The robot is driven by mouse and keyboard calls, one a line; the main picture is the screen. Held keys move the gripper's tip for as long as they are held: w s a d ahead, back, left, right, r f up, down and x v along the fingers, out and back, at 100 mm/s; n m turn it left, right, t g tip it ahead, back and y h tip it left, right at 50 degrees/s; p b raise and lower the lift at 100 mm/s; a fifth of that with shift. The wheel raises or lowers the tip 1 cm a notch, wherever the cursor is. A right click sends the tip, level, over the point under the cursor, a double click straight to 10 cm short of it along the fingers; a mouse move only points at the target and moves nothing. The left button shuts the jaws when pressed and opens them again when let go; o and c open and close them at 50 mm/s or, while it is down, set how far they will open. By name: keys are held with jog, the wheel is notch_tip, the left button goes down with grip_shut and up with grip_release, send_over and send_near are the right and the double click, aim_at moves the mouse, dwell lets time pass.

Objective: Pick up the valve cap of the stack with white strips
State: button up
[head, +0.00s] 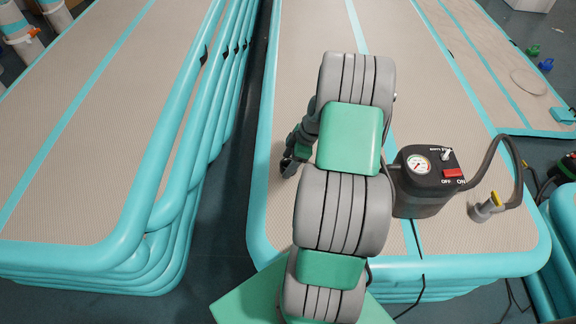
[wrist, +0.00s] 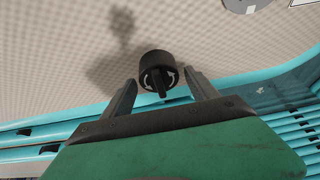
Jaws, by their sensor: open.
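A black round valve cap (wrist: 157,66) with a raised ridge and pale curved marks shows in the wrist view, over the tan top of a stack near its turquoise edge. My gripper (wrist: 161,84) is open, one finger on each side of the cap, with no clear contact. In the head view my gripper (head: 290,163) is small and dark, left of my arm, over the tan middle stack (head: 296,60). The cap is not discernible there. My arm covers part of this stack. Its lengthwise strip (head: 355,25) looks pale turquoise; I cannot make out clearly white strips.
A black pump with a gauge (head: 428,180) stands on the middle stack, right of my arm, with a hose (head: 515,160) and nozzle (head: 487,208). Another stack (head: 110,130) lies left across a narrow dark gap. More inflatable tracks (head: 480,50) lie right.

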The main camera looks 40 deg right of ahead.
jog(key=shift+f, duration=0.2)
jog(key=shift+c, duration=0.2)
jog(key=c, duration=1.1)
jog(key=shift+o, duration=0.2)
jog(key=shift+r, duration=0.1)
